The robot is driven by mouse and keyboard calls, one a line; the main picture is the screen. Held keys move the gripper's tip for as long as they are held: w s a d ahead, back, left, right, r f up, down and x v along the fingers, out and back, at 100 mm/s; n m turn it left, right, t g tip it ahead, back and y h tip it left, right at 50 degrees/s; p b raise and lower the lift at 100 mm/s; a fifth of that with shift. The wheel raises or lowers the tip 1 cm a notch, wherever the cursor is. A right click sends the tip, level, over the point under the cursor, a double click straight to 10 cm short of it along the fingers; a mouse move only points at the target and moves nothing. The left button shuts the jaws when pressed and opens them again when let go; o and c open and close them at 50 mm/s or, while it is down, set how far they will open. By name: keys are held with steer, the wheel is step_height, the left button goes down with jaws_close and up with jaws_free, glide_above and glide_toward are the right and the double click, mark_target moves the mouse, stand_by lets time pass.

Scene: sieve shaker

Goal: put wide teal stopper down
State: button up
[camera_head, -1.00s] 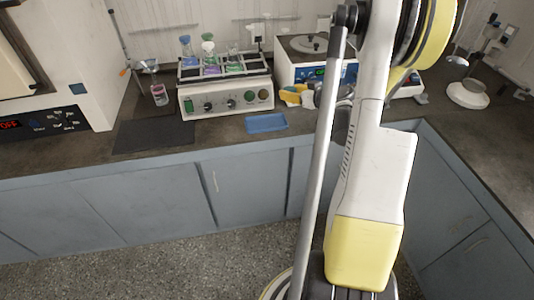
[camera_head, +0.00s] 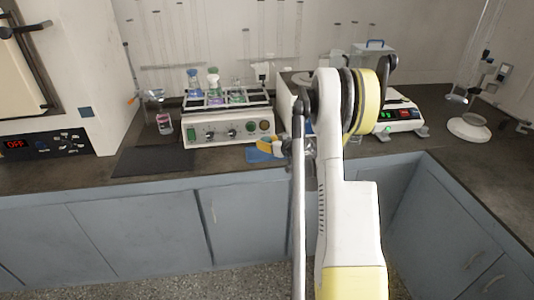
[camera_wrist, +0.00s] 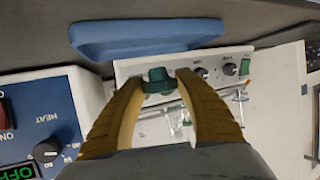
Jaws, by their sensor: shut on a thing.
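The wide teal stopper (camera_wrist: 158,82) is between the two tan fingertips of my gripper (camera_wrist: 160,88) in the wrist view, and the gripper is shut on it.
The sieve shaker (camera_head: 195,133) with several flasks on top stands behind the mat. A dark mat (camera_head: 150,162) lies clear to its left, with a small beaker (camera_head: 165,124) behind. A device with a blue panel (camera_wrist: 40,125) is close beside my gripper. A balance (camera_head: 400,122) stands right.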

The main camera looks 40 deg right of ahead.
mark_target(267, 155)
step_height(267, 155, down, 4)
steer(key=shift+b, duration=1.05)
steer(key=shift+r, duration=0.1)
steer(key=o, duration=0.9)
